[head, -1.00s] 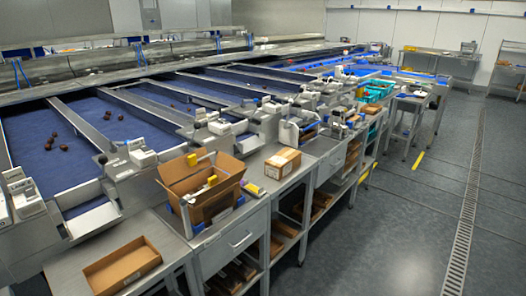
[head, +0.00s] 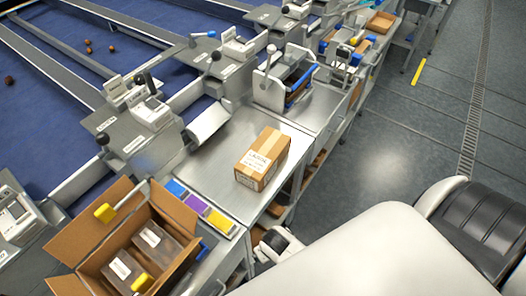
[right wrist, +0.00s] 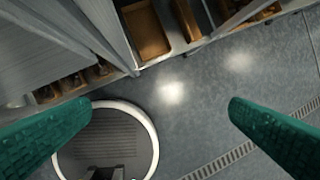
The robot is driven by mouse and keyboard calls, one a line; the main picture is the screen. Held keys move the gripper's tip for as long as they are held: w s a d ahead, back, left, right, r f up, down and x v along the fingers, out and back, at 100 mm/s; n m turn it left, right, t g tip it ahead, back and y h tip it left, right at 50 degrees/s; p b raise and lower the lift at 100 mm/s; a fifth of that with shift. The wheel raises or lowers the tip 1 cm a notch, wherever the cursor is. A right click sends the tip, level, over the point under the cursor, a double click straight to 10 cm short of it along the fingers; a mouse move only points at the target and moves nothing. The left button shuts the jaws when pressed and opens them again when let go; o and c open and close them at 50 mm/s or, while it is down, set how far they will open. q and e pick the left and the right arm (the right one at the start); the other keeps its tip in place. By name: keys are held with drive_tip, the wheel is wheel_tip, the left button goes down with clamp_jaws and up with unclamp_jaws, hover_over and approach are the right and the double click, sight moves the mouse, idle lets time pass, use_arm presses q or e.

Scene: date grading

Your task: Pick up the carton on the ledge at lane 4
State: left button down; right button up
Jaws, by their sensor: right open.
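A closed brown carton (head: 262,160) with a white label and tape sits on the steel ledge (head: 200,165), right of centre in the head view. An open carton (head: 75,247) with clear-lidded packs in it stands nearer, at the lower left. My right gripper (right wrist: 160,108) shows in the right wrist view as two green fingers wide apart, with nothing between them. It hangs over the floor beside the bench, and the closed carton is not in that view. My left gripper is in neither current view.
Blue, purple and yellow label blocks (head: 200,209) lie between the cartons. A lever device (head: 285,78) stands behind the closed carton. In the right wrist view, a lower shelf holds brown trays (right wrist: 145,32). The floor (head: 400,130) right of the bench is clear.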

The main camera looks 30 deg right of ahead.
wheel_tip(320, 180, up, 18)
drive_tip(key=w+d+m+h+p, duration=0.1)
drive_tip(key=w+m+h+p, duration=0.1)
drive_tip(key=m, duration=0.1)
drive_tip(key=m+t+h+b, duration=0.2)
drive_tip(key=m+h, duration=0.6)
drive_tip(key=m, duration=0.2)
approach(260, 155)
drive_tip(key=x, duration=0.5)
drive_tip(key=shift+d, duration=0.3)
drive_tip(key=b+x, duration=0.2)
drive_tip(key=x, duration=0.2)
drive_tip(key=shift+f, duration=0.25)
drive_tip(key=shift+w+d+f, duration=0.15)
drive_tip(key=shift+w+d, duration=0.1)
drive_tip(key=shift+d, duration=0.2)
drive_tip(key=shift+a, duration=0.1)
